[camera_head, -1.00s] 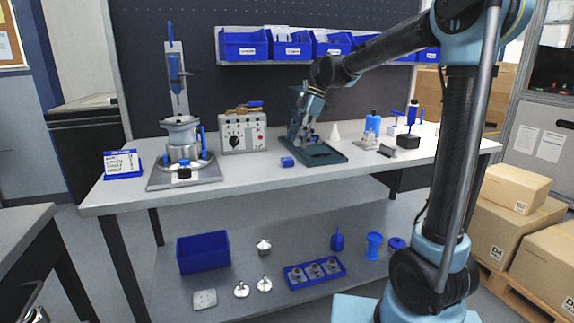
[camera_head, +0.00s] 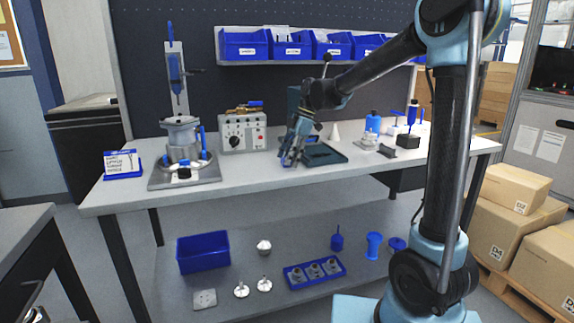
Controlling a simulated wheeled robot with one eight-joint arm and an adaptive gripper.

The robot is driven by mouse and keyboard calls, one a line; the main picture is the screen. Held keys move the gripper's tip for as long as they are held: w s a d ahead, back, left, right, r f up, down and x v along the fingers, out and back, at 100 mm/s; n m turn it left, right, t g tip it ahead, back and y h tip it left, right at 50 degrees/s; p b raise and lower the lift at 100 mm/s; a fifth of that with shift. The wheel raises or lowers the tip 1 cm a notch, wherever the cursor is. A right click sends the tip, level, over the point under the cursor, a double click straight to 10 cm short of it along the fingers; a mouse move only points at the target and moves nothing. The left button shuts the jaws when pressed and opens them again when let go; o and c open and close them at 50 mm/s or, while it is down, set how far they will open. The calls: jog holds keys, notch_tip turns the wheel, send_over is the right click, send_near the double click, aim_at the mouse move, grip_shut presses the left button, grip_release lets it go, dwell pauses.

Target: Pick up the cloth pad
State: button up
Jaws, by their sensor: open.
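My gripper (camera_head: 289,161) is open and points down at the front middle of the workbench top. It is right over the spot of a small blue piece that looks like the cloth pad. The pad is now mostly or fully hidden by the fingers, and I cannot tell whether they touch it.
A dark green tray-like base (camera_head: 325,154) lies just right of my gripper. A grey control box (camera_head: 243,132) and a clamped housing fixture (camera_head: 182,150) stand to the left. Blue bins (camera_head: 245,46) hang above the workbench (camera_head: 240,178). Its front strip is clear.

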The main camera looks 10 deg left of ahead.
jog(key=c, duration=1)
notch_tip(320, 180, up, 10)
jog(key=shift+c, duration=0.2)
